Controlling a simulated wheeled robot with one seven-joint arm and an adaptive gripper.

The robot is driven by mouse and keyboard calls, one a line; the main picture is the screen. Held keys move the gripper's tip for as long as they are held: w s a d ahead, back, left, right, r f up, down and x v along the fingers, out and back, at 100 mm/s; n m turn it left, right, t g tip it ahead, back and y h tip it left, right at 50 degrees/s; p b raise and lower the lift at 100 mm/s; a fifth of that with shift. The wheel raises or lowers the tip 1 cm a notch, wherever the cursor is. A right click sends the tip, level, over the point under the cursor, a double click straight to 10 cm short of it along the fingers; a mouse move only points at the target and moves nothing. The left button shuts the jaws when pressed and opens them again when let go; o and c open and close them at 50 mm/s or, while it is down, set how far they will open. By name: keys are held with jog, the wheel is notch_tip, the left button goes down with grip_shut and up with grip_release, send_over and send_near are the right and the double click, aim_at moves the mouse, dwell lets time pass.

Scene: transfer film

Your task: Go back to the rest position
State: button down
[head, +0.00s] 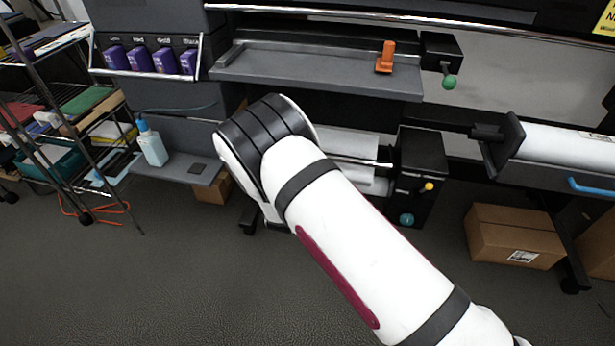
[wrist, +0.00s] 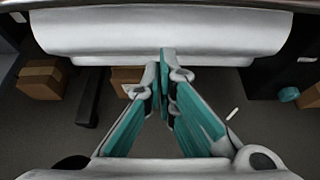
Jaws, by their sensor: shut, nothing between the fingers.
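My gripper (wrist: 164,75) shows in the wrist view with its two teal-lined fingers brought together at the tips, shut and empty. A white roll (wrist: 160,32) spans the top of that view, just beyond the fingertips; I cannot tell the exact gap. In the head view my white arm reaches from the lower right up to the middle, in front of the large dark printer (head: 320,72). The gripper itself is hidden behind the arm there. Part of a white roll (head: 350,145) shows just right of my arm's bend.
A wire shelf rack (head: 60,130) stands at left. A bottle (head: 152,145) stands on a low grey shelf (head: 175,172). An orange tool (head: 386,57) sits on the printer's ledge. A cardboard box (head: 512,236) lies at right, below another white roll (head: 565,145). Open floor lies at lower left.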

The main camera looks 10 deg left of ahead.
jog(key=shift+s+r, duration=0.25)
jog(key=shift+s, duration=0.25)
